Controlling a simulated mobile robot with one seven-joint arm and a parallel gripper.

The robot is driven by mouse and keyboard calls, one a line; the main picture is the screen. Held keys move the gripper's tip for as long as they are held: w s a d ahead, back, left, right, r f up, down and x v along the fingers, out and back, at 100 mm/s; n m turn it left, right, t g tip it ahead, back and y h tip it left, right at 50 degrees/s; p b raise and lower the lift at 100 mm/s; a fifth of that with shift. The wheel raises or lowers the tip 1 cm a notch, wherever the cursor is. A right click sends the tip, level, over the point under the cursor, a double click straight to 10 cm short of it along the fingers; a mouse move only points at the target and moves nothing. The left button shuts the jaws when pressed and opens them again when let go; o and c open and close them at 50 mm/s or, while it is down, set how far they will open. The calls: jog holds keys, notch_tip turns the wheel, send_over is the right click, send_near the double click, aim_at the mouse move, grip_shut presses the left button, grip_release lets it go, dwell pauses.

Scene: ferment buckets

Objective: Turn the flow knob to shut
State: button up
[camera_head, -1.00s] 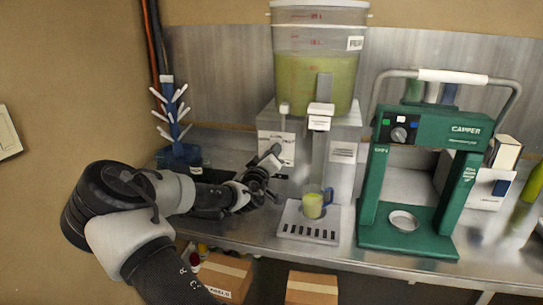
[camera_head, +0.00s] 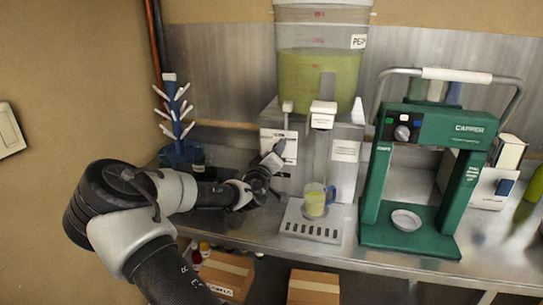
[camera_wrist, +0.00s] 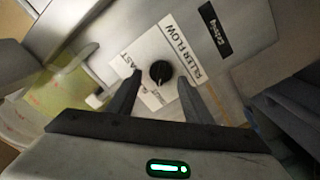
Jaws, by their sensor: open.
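The flow knob (camera_wrist: 160,71) is a small round black knob with a white pointer mark, on a white label plate reading "FILLER FLOW" (camera_wrist: 178,45) in the wrist view. "FAST" is legible at one side of the plate; the other small word is too blurred to read. My gripper (camera_wrist: 158,90) is open, its two dark fingers on either side of the knob and apart from it. In the head view my gripper (camera_head: 268,172) is at the left side of the filler's metal body (camera_head: 342,165), and the knob is hidden there.
A clear bucket of yellow-green liquid (camera_head: 320,75) tops the filler. A mug (camera_head: 315,204) stands on the drip tray (camera_head: 311,232) under the spout. A blue bottle tree (camera_head: 178,150) stands left and a green capper (camera_head: 448,130) right.

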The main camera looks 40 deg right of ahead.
jog(key=v, duration=1.7)
jog(key=shift+a+p, duration=0.2)
jog(key=shift+p, duration=0.1)
jog(key=shift+s, duration=0.1)
